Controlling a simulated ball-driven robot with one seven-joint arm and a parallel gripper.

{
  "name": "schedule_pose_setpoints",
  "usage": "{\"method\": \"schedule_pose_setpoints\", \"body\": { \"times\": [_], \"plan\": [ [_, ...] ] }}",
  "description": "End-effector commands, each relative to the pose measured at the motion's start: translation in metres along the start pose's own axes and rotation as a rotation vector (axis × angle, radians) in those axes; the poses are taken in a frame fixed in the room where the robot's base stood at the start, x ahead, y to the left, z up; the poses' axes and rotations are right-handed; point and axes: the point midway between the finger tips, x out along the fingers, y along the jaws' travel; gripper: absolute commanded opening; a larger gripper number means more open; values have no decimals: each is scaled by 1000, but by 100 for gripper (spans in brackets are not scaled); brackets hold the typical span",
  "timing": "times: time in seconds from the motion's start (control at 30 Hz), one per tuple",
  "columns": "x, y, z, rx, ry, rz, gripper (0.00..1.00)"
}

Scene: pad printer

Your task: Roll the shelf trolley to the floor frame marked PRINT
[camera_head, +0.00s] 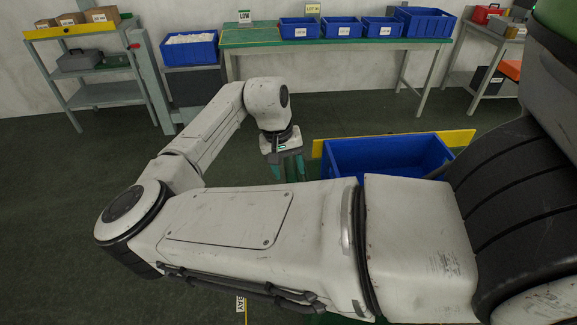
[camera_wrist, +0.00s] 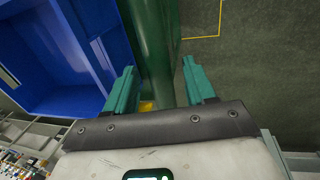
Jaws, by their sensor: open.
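A blue crate (camera_head: 385,155) with a yellow strip (camera_head: 460,137) along its back edge stands in the middle right of the head view, partly behind my arm. It appears to sit on the trolley, whose lower part is hidden. In the wrist view the blue crate (camera_wrist: 60,50) fills the upper left. A green upright post (camera_wrist: 150,30) runs beside it, between the two teal fingers of my gripper (camera_wrist: 158,68). The fingers are apart, with a gap visible at the right. In the head view my gripper (camera_head: 287,168) is left of the crate. The word PRINT is not readable.
A yellow floor line (camera_wrist: 200,38) shows beyond the post. A partly hidden floor label (camera_head: 240,303) lies below my arm. A green bench (camera_head: 340,42) with blue bins, a grey shelf unit (camera_head: 105,95) and a grey side table (camera_head: 490,35) stand behind. Floor between is clear.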

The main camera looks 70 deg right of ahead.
Motion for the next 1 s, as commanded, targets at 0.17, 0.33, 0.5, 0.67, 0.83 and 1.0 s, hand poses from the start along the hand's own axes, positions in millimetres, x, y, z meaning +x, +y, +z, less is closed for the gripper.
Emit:
{"method": "schedule_pose_setpoints", "body": {
  "times": [0.17,0.33,0.5,0.67,0.83,1.0],
  "plan": [
    [4,0,0,0,1,0,55],
    [4,0,0,1,1,0,55],
    [4,0,0,1,1,0,39],
    [4,0,0,1,1,0,24],
    [4,0,0,1,1,-1,8],
    [4,0,0,0,1,-1,0]
  ]
}}
